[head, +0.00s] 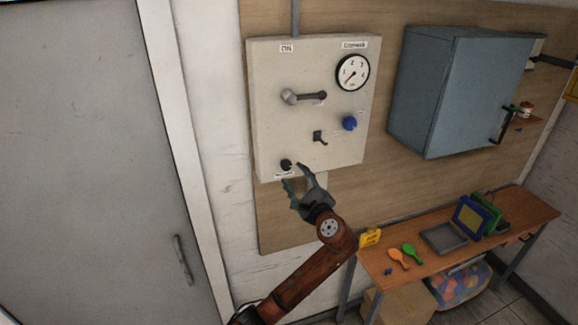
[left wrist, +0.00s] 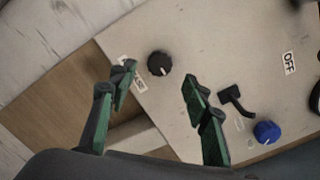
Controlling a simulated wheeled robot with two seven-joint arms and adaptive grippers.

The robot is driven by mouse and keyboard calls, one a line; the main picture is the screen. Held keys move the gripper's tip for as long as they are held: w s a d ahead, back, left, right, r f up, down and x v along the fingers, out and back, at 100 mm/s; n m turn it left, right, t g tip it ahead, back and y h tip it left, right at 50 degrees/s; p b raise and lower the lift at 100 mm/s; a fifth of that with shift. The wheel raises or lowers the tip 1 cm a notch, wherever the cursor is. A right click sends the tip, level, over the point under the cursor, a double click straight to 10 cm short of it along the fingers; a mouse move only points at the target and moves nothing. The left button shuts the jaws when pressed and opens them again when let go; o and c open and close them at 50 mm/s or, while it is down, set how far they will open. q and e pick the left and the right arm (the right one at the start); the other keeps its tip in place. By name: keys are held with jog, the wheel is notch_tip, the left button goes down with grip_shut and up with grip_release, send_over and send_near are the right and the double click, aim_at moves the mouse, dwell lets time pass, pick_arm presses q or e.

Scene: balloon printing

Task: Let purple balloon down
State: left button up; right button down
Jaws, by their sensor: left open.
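My left gripper (head: 297,178) is open at the lower edge of a pale control panel (head: 272,90) on the wall. Its fingers are just below a round black knob (head: 286,165). In the left wrist view the knob (left wrist: 159,63) shows ahead, between the lines of the open left gripper (left wrist: 160,78); no contact is visible. My right gripper is not in view.
The panel also carries a grey lever (head: 305,96), a small black switch (head: 320,136), a blue knob (head: 349,123) and a dial gauge (head: 352,73). A blue-grey cabinet (head: 455,90) juts out at right. A cardboard box (head: 398,305) stands under the table.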

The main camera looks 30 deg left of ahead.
aim_at(288, 167)
pick_arm(q)
jog(key=p+x, duration=0.1)
jog(key=x, duration=0.3)
jog(key=shift+w+a, duration=0.1)
jog(key=shift+w+a+p, duration=0.3)
jog(key=shift+a, duration=0.1)
jog(key=shift+w, duration=0.1)
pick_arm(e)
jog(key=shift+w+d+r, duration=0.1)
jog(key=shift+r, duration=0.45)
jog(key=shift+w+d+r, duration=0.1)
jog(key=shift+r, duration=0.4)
pick_arm(q)
jog(key=shift+c, duration=0.4)
jog(key=c, duration=1.1)
jog(key=shift+o, duration=0.2)
